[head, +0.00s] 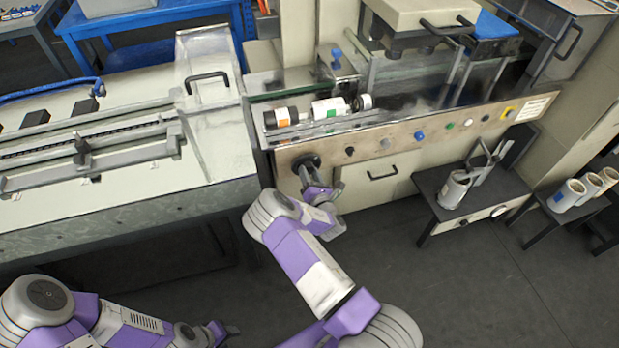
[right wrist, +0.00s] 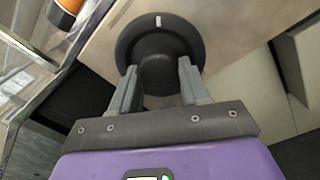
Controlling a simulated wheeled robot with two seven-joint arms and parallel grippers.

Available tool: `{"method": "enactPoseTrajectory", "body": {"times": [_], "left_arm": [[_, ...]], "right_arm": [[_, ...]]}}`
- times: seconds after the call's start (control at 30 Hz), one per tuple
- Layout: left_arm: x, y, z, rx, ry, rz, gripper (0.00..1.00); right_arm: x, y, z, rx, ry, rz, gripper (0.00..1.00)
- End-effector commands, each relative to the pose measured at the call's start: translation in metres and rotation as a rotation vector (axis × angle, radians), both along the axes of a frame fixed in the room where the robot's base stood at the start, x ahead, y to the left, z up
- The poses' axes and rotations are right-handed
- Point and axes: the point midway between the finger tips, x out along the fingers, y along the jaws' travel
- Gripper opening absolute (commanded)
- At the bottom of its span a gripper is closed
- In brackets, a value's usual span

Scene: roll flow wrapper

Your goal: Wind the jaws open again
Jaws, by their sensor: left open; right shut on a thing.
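A black round knob (right wrist: 160,48) with a white index mark at its top sits on the machine's front panel; it also shows in the head view (head: 306,162). My right gripper (right wrist: 158,72) is shut on the knob's raised centre grip, one finger on each side. In the head view my right gripper (head: 309,180) reaches the left end of the panel. My left gripper (head: 226,332) is open and empty near the bottom edge, far from the machine. I cannot tell which part behind the panel is the jaws, or how wide they stand.
Bottles with orange and green labels (head: 328,108) lie behind the clear guard above the panel. Several buttons, including a blue one (head: 420,136), line the panel. A small dark table (head: 470,190) stands right. The floor between is clear.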

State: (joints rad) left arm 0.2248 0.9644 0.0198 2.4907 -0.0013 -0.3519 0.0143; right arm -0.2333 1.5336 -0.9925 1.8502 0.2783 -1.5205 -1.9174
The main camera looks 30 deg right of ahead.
Motion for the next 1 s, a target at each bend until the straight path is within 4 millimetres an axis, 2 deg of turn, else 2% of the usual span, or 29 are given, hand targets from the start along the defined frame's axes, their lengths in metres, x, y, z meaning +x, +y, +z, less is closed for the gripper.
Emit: {"method": "enactPoseTrajectory", "body": {"times": [0.1, 0.6, 1.0], "left_arm": [[0.000, 0.000, -0.011, 0.000, 0.000, 0.000, 0.43], [0.000, 0.000, -0.041, 0.000, 0.000, 0.000, 0.43], [0.000, 0.000, -0.051, 0.000, 0.000, 0.000, 0.43]], "right_arm": [[0.000, 0.000, -0.003, -0.112, 0.025, 0.002, 0.15], [0.000, -0.001, -0.002, -0.534, 0.127, 0.001, 0.15], [-0.001, -0.002, 0.000, -0.702, 0.168, 0.000, 0.15]]}}
